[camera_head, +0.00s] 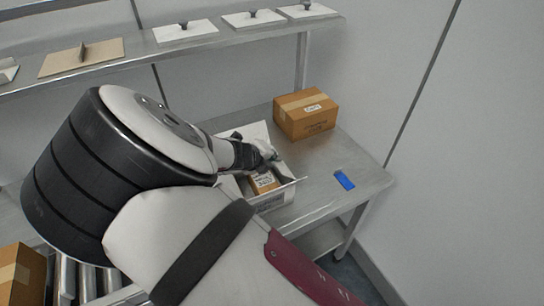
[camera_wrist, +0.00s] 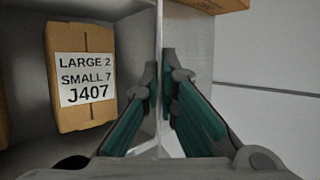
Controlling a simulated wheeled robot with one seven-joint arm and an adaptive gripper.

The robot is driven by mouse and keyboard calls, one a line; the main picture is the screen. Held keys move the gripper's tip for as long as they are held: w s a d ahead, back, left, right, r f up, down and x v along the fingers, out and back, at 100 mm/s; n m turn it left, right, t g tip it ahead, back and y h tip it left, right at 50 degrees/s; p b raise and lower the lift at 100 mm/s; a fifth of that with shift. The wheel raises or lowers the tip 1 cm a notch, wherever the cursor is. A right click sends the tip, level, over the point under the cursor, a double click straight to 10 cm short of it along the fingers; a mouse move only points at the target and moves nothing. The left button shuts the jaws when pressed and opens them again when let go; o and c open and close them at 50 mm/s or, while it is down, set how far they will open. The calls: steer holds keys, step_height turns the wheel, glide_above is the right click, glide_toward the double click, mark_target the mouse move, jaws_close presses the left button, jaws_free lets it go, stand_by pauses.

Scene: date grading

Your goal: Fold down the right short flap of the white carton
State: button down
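The white carton (camera_head: 272,201) stands open on the metal table, with its upper part partly behind my arm. A brown box with a printed label (camera_head: 264,182) lies inside it; its label reads "LARGE 2 SMALL 7 J407" in the wrist view (camera_wrist: 83,80). My gripper (camera_head: 270,153) is at the carton's right side. In the wrist view its teal fingers (camera_wrist: 161,80) stand close together on either side of a thin white panel seen edge-on, the right short flap (camera_wrist: 159,35). The fingers appear shut on this flap, which stands up.
A closed brown box (camera_head: 306,114) stands on the table behind and right of the carton. A blue object (camera_head: 344,180) lies near the table's right edge. A shelf (camera_head: 140,54) with flat handled plates runs above. Bare table lies right of the carton.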

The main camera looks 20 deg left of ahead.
steer(key=shift+s+a+f+n+t+h, duration=0.3)
steer(key=shift+f+t+h, duration=0.25)
steer(key=shift+t, duration=0.25)
steer(key=shift+s+a+f+n+t+h, duration=0.2)
steer(key=shift+f+n+t+h, duration=0.15)
steer(key=shift+t+h, duration=0.55)
steer(key=shift+y, duration=0.25)
steer(key=c, duration=1.9)
jaws_free()
steer(key=shift+s, duration=0.1)
steer(key=v, duration=1.2)
steer(key=shift+f, duration=0.2)
